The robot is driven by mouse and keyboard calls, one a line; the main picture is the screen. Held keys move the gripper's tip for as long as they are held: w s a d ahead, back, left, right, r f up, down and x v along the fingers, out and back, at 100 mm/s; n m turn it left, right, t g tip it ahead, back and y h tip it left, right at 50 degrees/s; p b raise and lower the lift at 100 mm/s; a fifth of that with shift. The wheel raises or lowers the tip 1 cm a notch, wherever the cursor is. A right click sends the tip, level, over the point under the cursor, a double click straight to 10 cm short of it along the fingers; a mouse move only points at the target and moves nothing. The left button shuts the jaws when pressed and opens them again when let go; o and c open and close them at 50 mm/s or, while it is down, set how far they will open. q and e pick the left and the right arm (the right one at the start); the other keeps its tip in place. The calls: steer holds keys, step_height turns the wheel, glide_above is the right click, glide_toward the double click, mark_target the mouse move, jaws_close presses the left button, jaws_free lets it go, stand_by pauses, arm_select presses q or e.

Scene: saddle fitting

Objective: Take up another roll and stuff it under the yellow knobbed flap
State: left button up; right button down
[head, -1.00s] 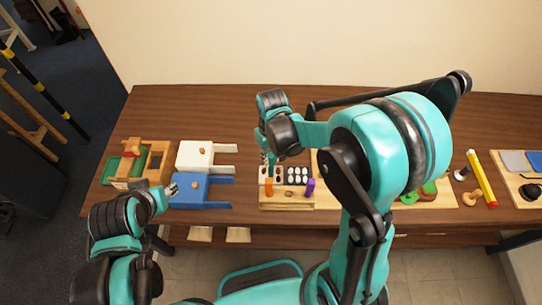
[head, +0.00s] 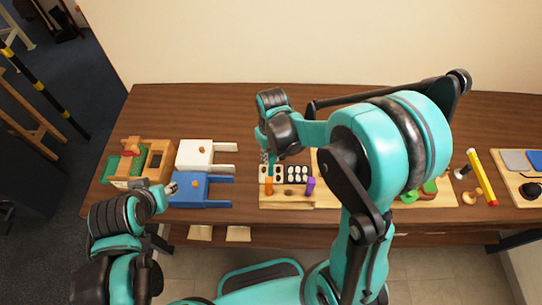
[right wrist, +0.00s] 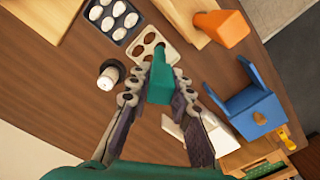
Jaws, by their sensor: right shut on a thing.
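My right gripper (right wrist: 159,82) is shut on a teal block, which shows between its fingers in the right wrist view (right wrist: 160,88). The block's far end is near a pale tray with round holes (right wrist: 151,49); I cannot tell whether it touches it. In the head view the right gripper (head: 267,158) is small and partly covered by its wrist. My left gripper (head: 172,188) is beside the blue knobbed box (head: 201,190); its jaw opening is too small to tell. I cannot make out a yellow knobbed flap; a small yellow piece (right wrist: 293,137) shows in the right wrist view.
An orange block (head: 268,186) and a purple block (head: 310,186) stand on the wooden board. A dark tray holds several white ovals (right wrist: 112,17). A white cylinder with a black base (right wrist: 108,76) stands nearby. A white knobbed box (head: 196,156) and a green-and-wood toy (head: 156,160) are left.

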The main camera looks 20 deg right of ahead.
steer(key=shift+f+b, duration=0.9)
steer(key=shift+f, duration=0.05)
stand_by(1.5)
steer(key=shift+r+p, duration=0.35)
steer(key=shift+r, duration=0.1)
steer(key=shift+r+p, duration=2.2)
steer(key=shift+r, duration=0.9)
